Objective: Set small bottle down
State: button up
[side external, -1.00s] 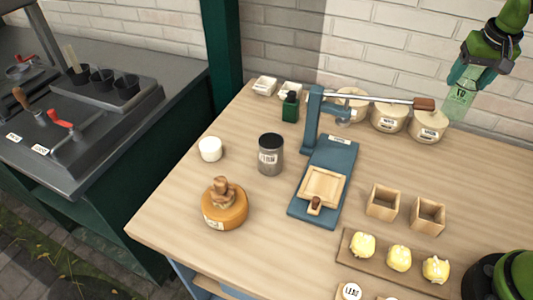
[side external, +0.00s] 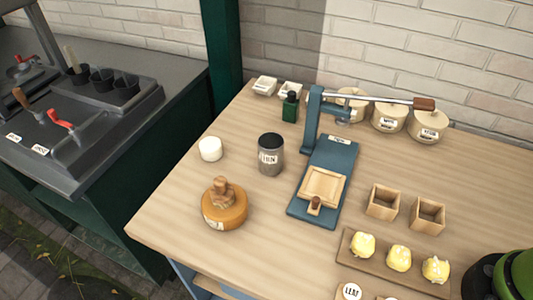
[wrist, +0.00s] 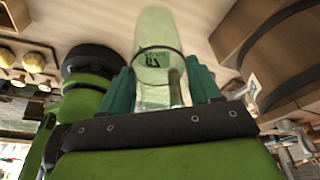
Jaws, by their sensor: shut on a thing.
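My gripper (wrist: 162,78) shows only in the wrist view. Its two teal fingers are shut on a small, clear pale-green glass bottle (wrist: 154,60) with a dark mark on its side. The bottle sticks out beyond the fingertips, and a pale surface lies behind it. I cannot tell whether the bottle touches that surface. The side external view shows neither the gripper nor this bottle.
In the wrist view a large brown wooden body with a dark band (wrist: 285,40) is close on the right. In the side external view the wooden table (side external: 200,180) holds a blue lever press (side external: 325,180), a grey canister (side external: 271,158) and butter pieces on a board (side external: 363,245).

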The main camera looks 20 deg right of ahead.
jog(key=shift+s+a+m, duration=0.1)
jog(key=shift+m, duration=0.5)
jog(key=shift+f+m, duration=0.3)
notch_tip(320, 180, down, 7)
jog(key=shift+f, duration=0.2)
jog(key=shift+f, duration=0.1)
jog(key=o, duration=1.3)
jog(key=shift+c, duration=0.2)
